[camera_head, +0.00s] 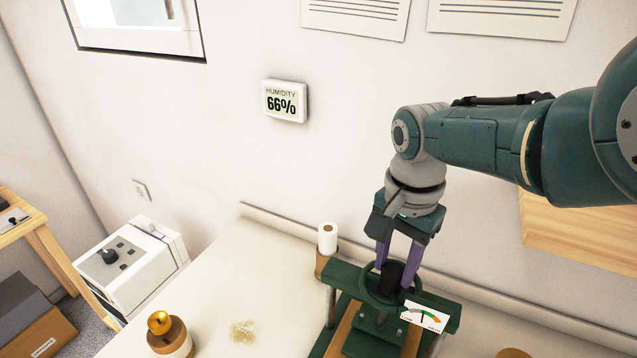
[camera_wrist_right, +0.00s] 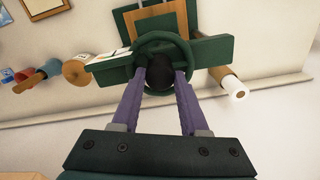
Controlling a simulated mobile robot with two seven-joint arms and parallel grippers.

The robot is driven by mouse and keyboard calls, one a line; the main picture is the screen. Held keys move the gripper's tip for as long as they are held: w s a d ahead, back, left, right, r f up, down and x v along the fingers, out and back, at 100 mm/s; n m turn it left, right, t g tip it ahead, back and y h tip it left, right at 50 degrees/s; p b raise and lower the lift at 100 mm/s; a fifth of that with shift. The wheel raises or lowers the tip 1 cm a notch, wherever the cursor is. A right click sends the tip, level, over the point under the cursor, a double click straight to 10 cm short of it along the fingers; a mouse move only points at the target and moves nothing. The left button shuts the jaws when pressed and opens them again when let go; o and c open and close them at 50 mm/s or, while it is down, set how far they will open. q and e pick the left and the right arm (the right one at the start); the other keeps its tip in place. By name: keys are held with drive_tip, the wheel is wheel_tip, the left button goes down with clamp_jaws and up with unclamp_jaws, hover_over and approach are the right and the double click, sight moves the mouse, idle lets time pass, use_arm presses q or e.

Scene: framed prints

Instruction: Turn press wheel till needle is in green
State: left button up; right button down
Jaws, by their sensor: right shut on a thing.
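The green press (camera_head: 345,277) stands on the bench below my right arm. Its round green press wheel (camera_head: 366,288) has a dark central hub and also shows in the wrist view (camera_wrist_right: 148,40). My right gripper (camera_head: 396,268), with purple fingers, points down and is shut on the dark hub (camera_wrist_right: 160,75), inside the wheel's rim. A white gauge card (camera_head: 425,317) with a coloured arc, including green and orange parts, sits at the press's right front. Its needle is too small to read surely. My left gripper is not in view.
A white paper roll (camera_head: 327,238) stands just behind the press at left. A jar with a golden top (camera_head: 169,335) and a white machine with a black knob (camera_head: 130,262) are farther left. A wooden shelf (camera_head: 575,232) is at right. The bench between jar and press is mostly clear.

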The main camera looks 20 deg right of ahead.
drive_tip(key=shift+a+r+m, duration=0.1)
drive_tip(key=shift+a+m, duration=0.05)
drive_tip(key=shift+m, duration=0.75)
drive_tip(key=c, duration=0.8)
unclamp_jaws()
drive_tip(key=o, duration=0.4)
